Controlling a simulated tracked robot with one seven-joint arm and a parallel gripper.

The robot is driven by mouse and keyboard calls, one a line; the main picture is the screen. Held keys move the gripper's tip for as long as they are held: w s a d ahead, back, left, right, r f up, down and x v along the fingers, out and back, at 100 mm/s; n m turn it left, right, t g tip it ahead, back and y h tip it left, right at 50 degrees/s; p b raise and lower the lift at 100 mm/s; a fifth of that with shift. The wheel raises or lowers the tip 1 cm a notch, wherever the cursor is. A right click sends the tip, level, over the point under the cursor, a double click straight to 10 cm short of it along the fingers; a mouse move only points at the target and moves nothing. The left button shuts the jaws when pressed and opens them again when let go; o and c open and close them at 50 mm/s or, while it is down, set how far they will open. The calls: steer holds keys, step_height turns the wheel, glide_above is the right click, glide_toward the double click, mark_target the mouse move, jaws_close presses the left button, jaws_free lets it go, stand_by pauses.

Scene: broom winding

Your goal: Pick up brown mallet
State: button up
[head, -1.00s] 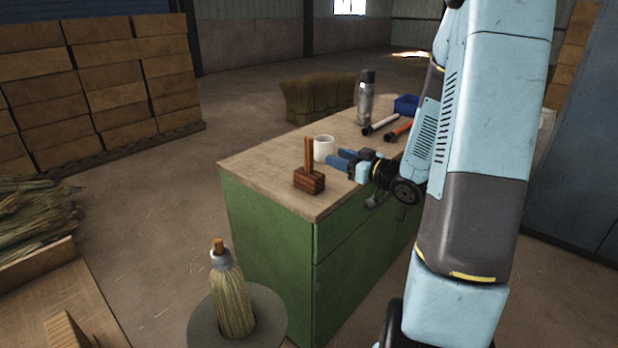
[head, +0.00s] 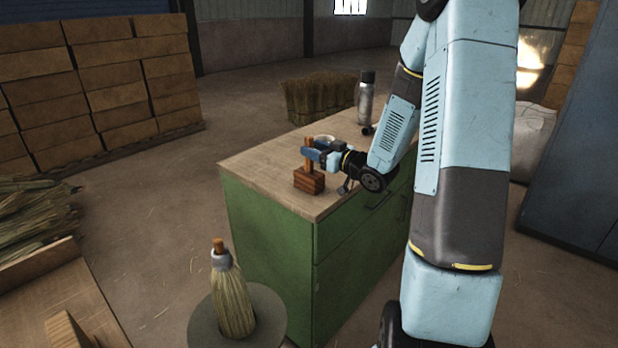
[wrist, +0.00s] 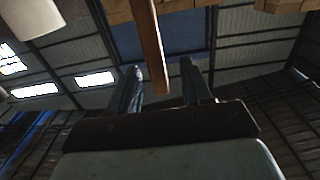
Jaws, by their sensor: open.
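The brown mallet stands upright on its head (head: 308,181) on the near left part of the green cabinet's wooden top (head: 256,163), handle pointing up. My gripper (head: 308,153) is at the height of the upper handle, its blue fingers pointing left. In the wrist view the handle (wrist: 150,40) runs down from the top edge, and its end lies between the two open fingers of my gripper (wrist: 162,85). Gaps show on both sides of the handle. The gripper hides part of the handle in the head view.
A white mug (head: 325,140) stands just behind my gripper, mostly hidden. A broom head (head: 232,300) stands on a round stand in front. The cabinet top's left part is clear.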

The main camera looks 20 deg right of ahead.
mark_target(305, 170)
steer(key=x, duration=0.4)
steer(key=shift+w+f, duration=0.15)
steer(key=shift+w, duration=0.2)
jaws_close()
